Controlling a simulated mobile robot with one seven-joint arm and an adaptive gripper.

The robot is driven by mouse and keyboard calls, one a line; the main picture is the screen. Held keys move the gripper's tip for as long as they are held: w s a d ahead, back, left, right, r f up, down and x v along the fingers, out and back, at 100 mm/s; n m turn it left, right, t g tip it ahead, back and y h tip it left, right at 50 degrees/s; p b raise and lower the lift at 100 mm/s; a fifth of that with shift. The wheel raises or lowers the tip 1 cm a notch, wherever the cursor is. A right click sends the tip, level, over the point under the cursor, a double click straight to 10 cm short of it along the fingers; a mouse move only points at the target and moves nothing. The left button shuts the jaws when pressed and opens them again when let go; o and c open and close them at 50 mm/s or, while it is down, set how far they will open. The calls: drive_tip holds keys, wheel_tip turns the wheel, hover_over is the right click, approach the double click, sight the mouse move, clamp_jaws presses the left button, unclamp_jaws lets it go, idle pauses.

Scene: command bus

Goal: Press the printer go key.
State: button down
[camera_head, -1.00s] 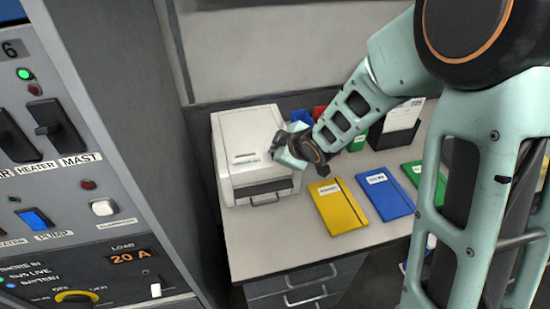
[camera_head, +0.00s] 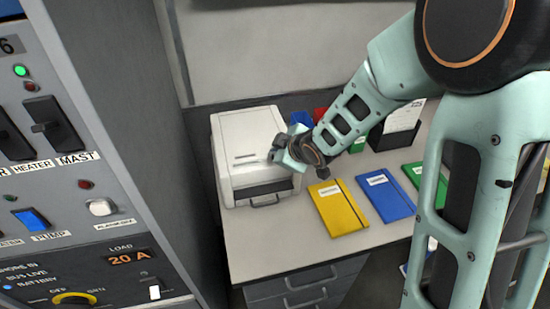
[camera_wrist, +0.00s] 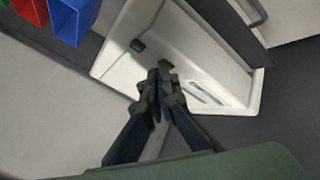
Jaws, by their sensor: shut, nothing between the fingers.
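The white printer (camera_head: 235,135) stands at the left end of the desk. My gripper (camera_head: 276,153) is over the right part of its top, near the front. In the wrist view my gripper (camera_wrist: 160,78) is shut and empty, its tips over the printer's top (camera_wrist: 200,62). A dark green key (camera_wrist: 165,66) shows just beyond the tips, partly hidden by them. A small black key (camera_wrist: 138,45) with a green light beside it lies farther up and left. I cannot read any key label, nor tell whether the tips touch the printer.
Yellow (camera_head: 338,207), blue (camera_head: 384,196) and green folders lie on the desk right of the printer. Blue and red bins (camera_head: 301,119) stand behind my gripper. A grey switch panel (camera_head: 75,190) rises at the left. Bare desk (camera_head: 260,240) lies in front of the printer.

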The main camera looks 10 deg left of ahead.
drive_tip(key=shift+r, duration=0.1)
drive_tip(key=shift+r+p, duration=0.65)
wheel_tip(320, 180, up, 5)
drive_tip(key=p, duration=0.4)
drive_tip(key=shift+r, duration=0.1)
idle(0.8)
